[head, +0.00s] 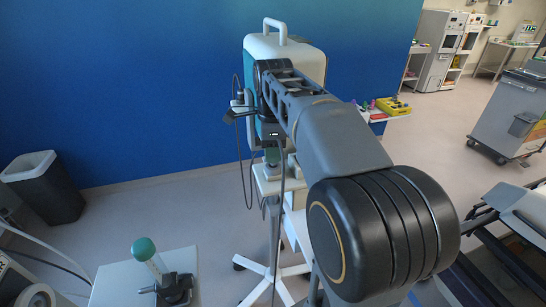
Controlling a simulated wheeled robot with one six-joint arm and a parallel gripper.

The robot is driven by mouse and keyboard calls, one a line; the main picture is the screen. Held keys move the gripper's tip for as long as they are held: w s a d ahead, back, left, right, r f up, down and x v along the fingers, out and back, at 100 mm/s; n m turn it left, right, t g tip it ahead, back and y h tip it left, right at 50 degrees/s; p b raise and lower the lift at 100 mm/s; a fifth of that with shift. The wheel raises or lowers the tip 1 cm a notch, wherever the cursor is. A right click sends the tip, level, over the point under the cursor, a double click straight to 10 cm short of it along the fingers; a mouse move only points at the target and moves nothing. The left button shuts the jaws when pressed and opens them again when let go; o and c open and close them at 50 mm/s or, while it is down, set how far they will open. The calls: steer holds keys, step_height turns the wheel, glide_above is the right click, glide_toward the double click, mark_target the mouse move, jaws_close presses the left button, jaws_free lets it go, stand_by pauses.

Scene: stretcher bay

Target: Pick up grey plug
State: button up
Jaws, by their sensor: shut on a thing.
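My gripper (268,128) is at the far end of my arm, in front of the white and teal machine on the wheeled stand. Its fingertips are mostly hidden by my own wrist and arm. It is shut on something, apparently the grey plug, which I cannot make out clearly. A dark cable (281,190) hangs down from beside the gripper in front of the stand. I cannot tell which end of the cable is attached to what.
The machine (311,55) with a top handle stands on a white wheeled base (262,272). A green-topped item (272,156) is below my gripper. A cabinet (112,280) with a green-knobbed device (144,249) is front left. A bin (45,190) is far left; a stretcher (525,205) is right.

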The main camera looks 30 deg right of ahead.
steer(key=s+r+b, duration=0.3)
steer(key=s+r, duration=0.8)
steer(key=s, duration=0.3)
steer(key=shift+d+r, duration=0.15)
steer(key=shift+d, duration=0.25)
